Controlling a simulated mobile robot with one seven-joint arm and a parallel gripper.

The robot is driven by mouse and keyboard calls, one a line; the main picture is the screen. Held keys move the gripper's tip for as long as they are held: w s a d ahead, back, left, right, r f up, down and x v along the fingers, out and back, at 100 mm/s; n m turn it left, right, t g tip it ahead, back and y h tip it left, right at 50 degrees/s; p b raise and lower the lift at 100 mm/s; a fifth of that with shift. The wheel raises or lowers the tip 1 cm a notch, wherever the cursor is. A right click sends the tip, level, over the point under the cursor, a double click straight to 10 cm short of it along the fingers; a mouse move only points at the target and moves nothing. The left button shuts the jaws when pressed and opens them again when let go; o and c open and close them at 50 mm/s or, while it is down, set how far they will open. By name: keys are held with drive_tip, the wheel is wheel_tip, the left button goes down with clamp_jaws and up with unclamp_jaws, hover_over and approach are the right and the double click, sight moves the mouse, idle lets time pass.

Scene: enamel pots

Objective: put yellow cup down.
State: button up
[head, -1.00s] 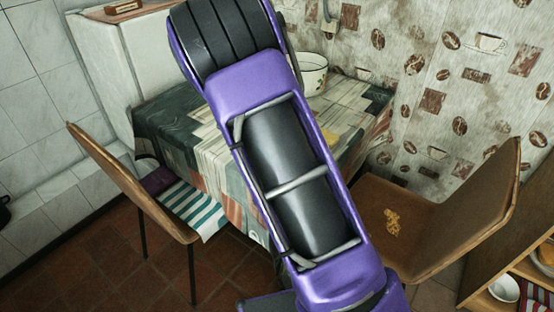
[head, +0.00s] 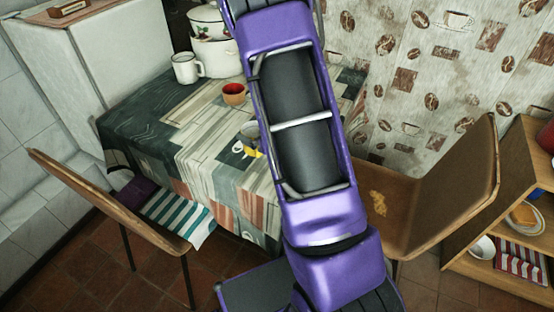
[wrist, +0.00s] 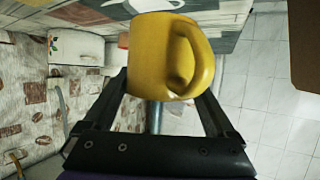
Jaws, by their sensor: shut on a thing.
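The yellow cup (wrist: 150,55) fills the upper middle of the wrist view, with its handle on the right side. My gripper (wrist: 165,88) is shut on it, one finger on each side of the cup. The patterned tablecloth shows behind and beside the cup at the top of that view. I cannot tell whether the cup touches the table (head: 150,135).
On the table stand an orange cup with a red inside (head: 234,98), a white mug (head: 186,69) and white enamel pots (head: 218,58). Wooden chairs stand left (head: 110,205) and right (head: 440,200). The table's front left part looks clear.

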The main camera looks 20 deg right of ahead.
drive_tip(key=s+d+r+n+y+p, duration=0.1)
drive_tip(key=s+d+r+y+p, duration=0.15)
drive_tip(key=d, duration=0.35)
drive_tip(key=shift+h, duration=0.45)
drive_tip(key=f+b, duration=0.1)
drive_tip(key=f, duration=0.8)
drive_tip(key=shift+s+d+f+b, duration=0.15)
drive_tip(key=shift+s+b, duration=0.05)
drive_tip(key=shift+b, duration=0.2)
drive_tip(key=shift+f, duration=0.1)
drive_tip(key=shift+f, duration=0.15)
drive_tip(key=o, duration=1.3)
